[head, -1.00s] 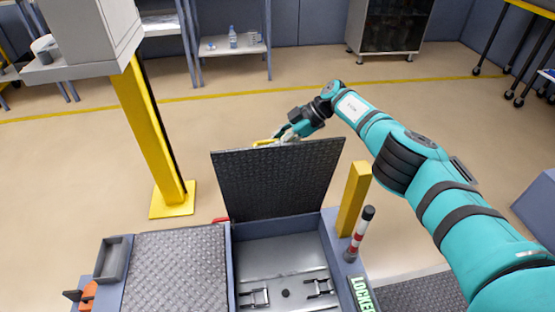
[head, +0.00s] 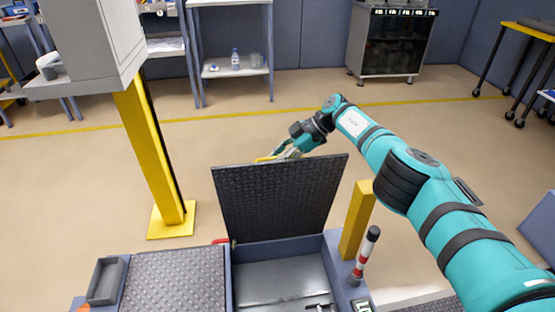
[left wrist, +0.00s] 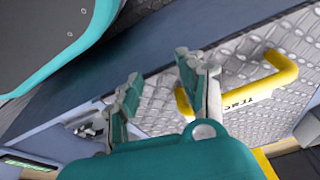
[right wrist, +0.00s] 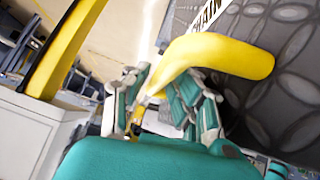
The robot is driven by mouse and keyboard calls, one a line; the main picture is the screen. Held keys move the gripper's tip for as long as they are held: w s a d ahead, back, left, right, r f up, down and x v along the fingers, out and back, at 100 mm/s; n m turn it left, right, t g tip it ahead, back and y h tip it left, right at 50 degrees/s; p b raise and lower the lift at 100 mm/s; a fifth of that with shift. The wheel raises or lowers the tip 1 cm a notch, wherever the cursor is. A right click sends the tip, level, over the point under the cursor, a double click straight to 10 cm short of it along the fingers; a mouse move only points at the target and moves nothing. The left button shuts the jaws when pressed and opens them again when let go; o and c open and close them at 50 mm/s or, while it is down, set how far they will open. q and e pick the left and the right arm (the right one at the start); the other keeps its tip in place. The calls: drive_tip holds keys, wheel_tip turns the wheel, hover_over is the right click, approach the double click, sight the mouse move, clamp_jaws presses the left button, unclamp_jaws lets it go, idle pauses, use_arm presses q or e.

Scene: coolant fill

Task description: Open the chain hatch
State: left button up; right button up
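The chain hatch (head: 280,200) stands raised, nearly upright, at the back of its opening in the head view. Its plate fills the right of the right wrist view, with a partly visible "CHAIN" label (right wrist: 207,25). My right gripper (head: 280,153) is behind the hatch's top edge. In the right wrist view the hatch's yellow handle (right wrist: 220,57) runs between its fingers, which look closed around it. My left gripper (left wrist: 162,85) is outside the head view. Its fingers are apart and empty, beside another yellow handle (left wrist: 245,90) on a patterned plate.
The opening (head: 282,282) below the hatch shows a grey metal floor. A closed patterned plate (head: 175,280) lies left of it. A yellow post (head: 356,222) and a red-and-white post (head: 365,255) stand at right. A yellow column (head: 153,160) stands at left.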

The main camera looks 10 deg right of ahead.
drive_tip(key=shift+d, duration=0.2)
drive_tip(key=w+v, duration=0.1)
drive_tip(key=v, duration=1)
drive_tip(key=shift+s+d+r, duration=0.15)
drive_tip(key=shift+s+r, duration=0.2)
drive_tip(key=shift+s, duration=0.15)
